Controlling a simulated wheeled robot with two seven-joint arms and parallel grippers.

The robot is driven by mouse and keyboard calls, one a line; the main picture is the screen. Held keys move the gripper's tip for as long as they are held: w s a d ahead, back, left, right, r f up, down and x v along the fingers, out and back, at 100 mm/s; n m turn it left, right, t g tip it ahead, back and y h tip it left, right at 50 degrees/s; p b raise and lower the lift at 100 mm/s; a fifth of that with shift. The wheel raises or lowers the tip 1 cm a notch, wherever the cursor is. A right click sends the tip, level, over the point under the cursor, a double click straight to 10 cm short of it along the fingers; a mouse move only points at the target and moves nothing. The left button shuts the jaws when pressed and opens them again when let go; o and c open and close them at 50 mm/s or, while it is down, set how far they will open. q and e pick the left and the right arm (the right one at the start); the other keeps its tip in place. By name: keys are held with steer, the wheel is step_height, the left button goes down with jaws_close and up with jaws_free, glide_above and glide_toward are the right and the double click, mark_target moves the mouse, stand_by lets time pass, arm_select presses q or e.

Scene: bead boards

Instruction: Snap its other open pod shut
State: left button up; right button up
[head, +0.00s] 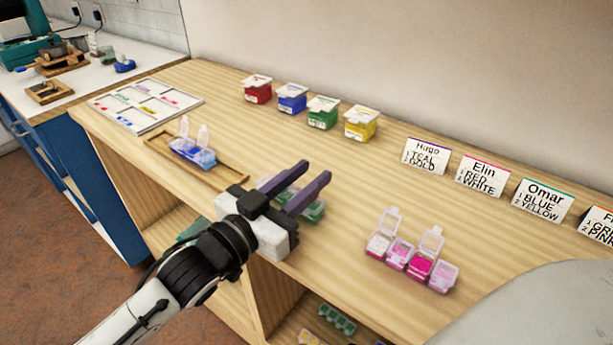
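A blue pod strip (193,154) sits in a shallow wooden tray (236,172), with two clear lids standing up. A pink and white pod strip (421,268) stands on the bench top at the right, also with two lids up; its other pods look lidded shut. A green pod strip (314,211) lies behind my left gripper and is partly hidden by it. My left gripper (314,170) is above the bench between the blue and pink strips. Its two dark fingers are apart, with nothing between them. My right gripper is not in view.
Red (257,89), blue (291,98), green (323,112) and yellow (360,123) boxes line the back. Name cards such as Hugo (426,156) and Elin (482,176) stand at right. A white sorting board (147,130) lies at left. Mid-bench behind the gripper is clear.

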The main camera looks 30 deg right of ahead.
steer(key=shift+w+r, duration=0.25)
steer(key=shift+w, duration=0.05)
arm_select(q)
jaws_close()
steer(key=shift+f+h+b, duration=0.3)
steer(key=shift+b, duration=0.6)
steer(key=shift+h+b, duration=0.3)
steer(key=shift+b, duration=0.1)
steer(key=shift+a+r, duration=0.1)
steer(key=shift+r, duration=0.2)
jaws_free()
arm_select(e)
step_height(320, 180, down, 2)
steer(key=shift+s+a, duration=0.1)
